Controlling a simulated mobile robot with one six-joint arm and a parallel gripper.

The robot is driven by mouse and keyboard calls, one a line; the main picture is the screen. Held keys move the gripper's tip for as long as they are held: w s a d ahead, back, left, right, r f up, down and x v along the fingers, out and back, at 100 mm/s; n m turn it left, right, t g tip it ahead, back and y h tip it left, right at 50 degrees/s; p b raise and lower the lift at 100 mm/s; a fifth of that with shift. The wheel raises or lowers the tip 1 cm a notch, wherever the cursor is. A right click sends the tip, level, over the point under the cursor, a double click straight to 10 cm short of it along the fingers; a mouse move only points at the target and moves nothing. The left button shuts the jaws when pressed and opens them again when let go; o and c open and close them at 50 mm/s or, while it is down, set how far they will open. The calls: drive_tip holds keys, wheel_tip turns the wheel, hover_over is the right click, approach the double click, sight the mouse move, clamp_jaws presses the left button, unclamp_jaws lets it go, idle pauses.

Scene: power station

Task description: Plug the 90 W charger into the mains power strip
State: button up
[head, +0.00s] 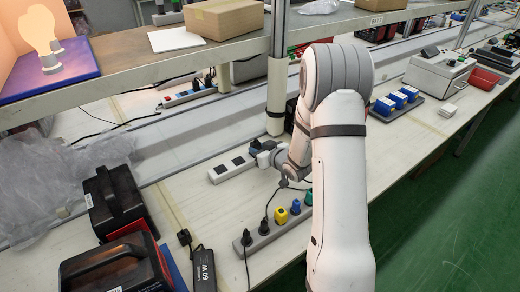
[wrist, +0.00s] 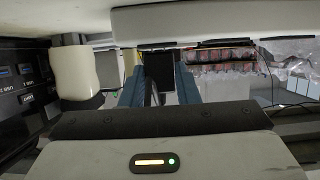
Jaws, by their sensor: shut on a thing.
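The charger (head: 203,270), a black block marked 90 W, lies on the bench at the bottom left in the head view. A small black plug-like piece (head: 184,238) lies just behind it. A grey strip (head: 262,240) holds several plugs, black, yellow, blue and green. A white strip (head: 217,174) with dark sockets lies behind it. My gripper (head: 256,147) is at the white strip's right end, partly hidden by my arm. In the wrist view my gripper (wrist: 159,92) is shut on a dark block (wrist: 158,66). I cannot tell whether the block touches the strip.
A post (head: 277,80) carrying the shelf (head: 130,82) stands right behind my gripper. Two black cases (head: 113,203) (head: 118,270) stand at the left. Blue boxes (head: 397,99) in a tray stand at the right. Bare bench lies between the white and grey strips.

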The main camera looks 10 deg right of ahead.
drive_tip(key=shift+f, duration=0.3)
idle(0.6)
drive_tip(key=o, duration=1.2)
drive_tip(key=shift+c, duration=0.2)
drive_tip(key=shift+s+r, duration=0.1)
drive_tip(key=v, duration=0.7)
drive_tip(key=shift+s+d+r+b, duration=0.1)
drive_tip(key=shift+s+b, duration=0.05)
drive_tip(key=shift+b, duration=0.2)
